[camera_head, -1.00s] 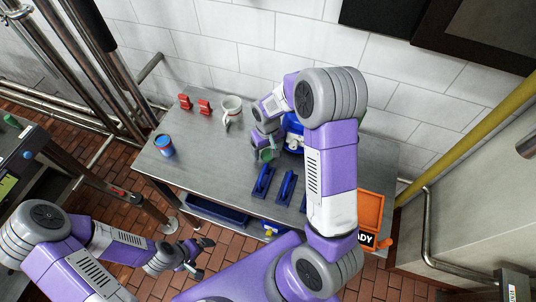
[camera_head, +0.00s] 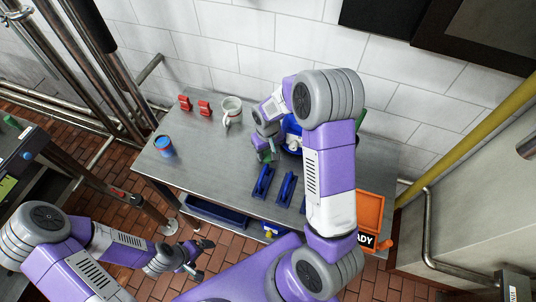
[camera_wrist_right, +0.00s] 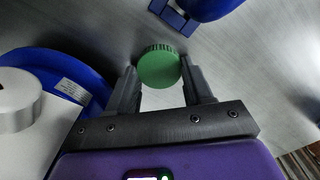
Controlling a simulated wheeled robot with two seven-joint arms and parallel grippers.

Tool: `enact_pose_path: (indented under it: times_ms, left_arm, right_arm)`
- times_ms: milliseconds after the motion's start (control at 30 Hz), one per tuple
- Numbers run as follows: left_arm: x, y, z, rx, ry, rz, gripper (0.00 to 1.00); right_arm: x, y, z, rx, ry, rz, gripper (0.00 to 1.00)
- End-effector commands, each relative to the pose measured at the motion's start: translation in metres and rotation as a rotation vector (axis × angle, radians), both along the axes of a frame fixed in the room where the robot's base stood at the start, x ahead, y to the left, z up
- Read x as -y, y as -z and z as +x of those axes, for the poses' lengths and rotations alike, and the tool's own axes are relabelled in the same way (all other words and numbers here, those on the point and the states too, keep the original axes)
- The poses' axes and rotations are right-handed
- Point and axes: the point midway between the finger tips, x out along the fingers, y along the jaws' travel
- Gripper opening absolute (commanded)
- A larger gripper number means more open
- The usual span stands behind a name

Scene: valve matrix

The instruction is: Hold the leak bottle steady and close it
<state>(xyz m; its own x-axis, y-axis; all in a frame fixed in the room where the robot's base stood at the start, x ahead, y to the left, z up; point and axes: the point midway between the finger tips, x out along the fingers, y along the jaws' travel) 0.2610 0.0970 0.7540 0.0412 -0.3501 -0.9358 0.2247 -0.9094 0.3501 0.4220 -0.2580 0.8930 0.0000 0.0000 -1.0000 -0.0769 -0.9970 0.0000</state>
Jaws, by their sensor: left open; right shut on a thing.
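My right gripper (camera_wrist_right: 160,85) is shut on a round green cap with a ribbed edge (camera_wrist_right: 158,68), one finger on each side. Something pale shows between the fingers below the cap; I cannot tell whether it is the leak bottle's body. In the head view the green cap (camera_head: 265,156) is partly covered by the gripper, above the table's middle. I cannot tell whether it touches the table. My left gripper (camera_head: 194,257) is open and empty, low in front of the table, away from the cap.
A blue and white object (camera_head: 292,134) is close beside the right gripper, partly hidden by my arm. Blue holders (camera_head: 263,181) lie nearer the front edge. A white mug (camera_head: 231,110), red pieces (camera_head: 204,107), a blue can (camera_head: 164,146) and an orange bin (camera_head: 370,210) stand around.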

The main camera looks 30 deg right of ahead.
Motion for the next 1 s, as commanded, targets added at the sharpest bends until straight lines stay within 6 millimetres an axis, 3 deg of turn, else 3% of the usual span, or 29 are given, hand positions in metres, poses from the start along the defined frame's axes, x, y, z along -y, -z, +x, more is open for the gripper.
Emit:
enact_pose_path:
  times_ms: [233,500,700,1000]
  left_arm:
    - [0.000,-0.002,0.000,0.000,0.000,0.000,0.93]
    - [0.000,-0.012,0.000,0.000,0.000,0.000,0.93]
    - [0.000,-0.015,0.000,0.000,0.000,0.000,0.93]
    - [0.000,-0.016,0.000,0.000,0.000,0.000,0.93]
  right_arm:
    - [0.000,-0.012,0.001,0.004,0.000,0.000,0.23]
    - [0.000,-0.067,0.001,0.006,0.000,0.001,0.23]
    - [0.000,-0.094,0.001,0.003,0.000,0.001,0.23]
    - [0.000,-0.100,0.000,0.000,0.000,0.000,0.23]
